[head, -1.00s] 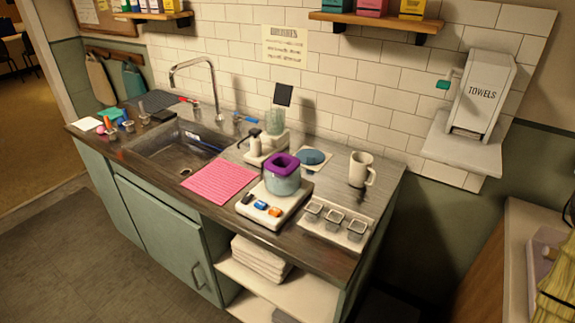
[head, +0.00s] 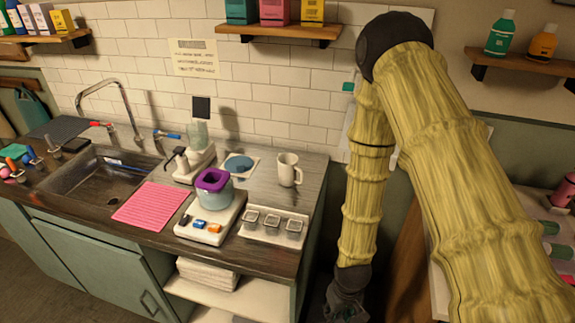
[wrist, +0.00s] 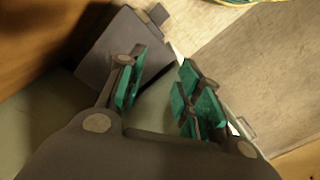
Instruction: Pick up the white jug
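The white jug (head: 288,170) stands upright on the right end of the dark counter (head: 262,262), near the tiled wall, with its handle to the right. My gripper (head: 346,304) hangs low at the bottom of the head view, right of the counter and below its top, well apart from the jug. In the wrist view my gripper (wrist: 163,86) has its green-padded fingers spread, with nothing between them. The jug does not show in the wrist view.
Left of the jug are a blue round lid (head: 239,163), a scale with a purple-rimmed pot (head: 214,188), and a pump bottle (head: 181,160). A tray of small cups (head: 272,224) lies in front of it. A shelf (head: 280,33) hangs above.

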